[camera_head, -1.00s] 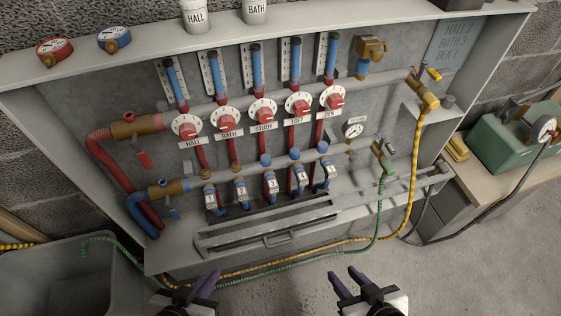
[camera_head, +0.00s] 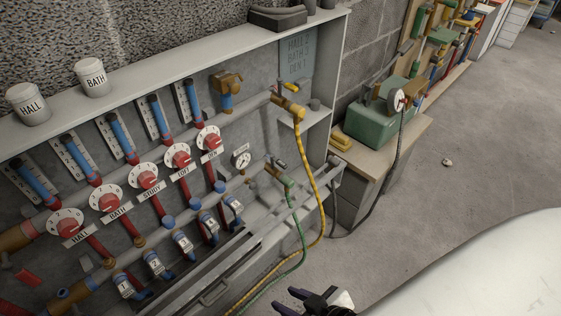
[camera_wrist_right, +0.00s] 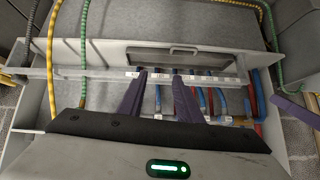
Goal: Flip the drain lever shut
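The lower pipe ends at a brass drain fitting (camera_head: 274,172) with the green hose (camera_head: 294,215) on it, in the head view. A small lever appears to stick out from this fitting; it is too small for me to tell its position. My right gripper (camera_head: 308,298) is at the bottom edge, below and apart from the fitting. The right wrist view shows its two purple fingers (camera_wrist_right: 159,78) apart with nothing between them. A purple finger (camera_wrist_right: 294,108) at the right of that view looks like part of my left gripper, mostly hidden.
A yellow hose (camera_head: 314,190) hangs from the upper brass valve (camera_head: 288,106) and runs down beside the green one. A metal rail (camera_head: 262,238) crosses the cabinet front. A green pump box (camera_head: 375,125) stands on a bench at right. The floor in front is open.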

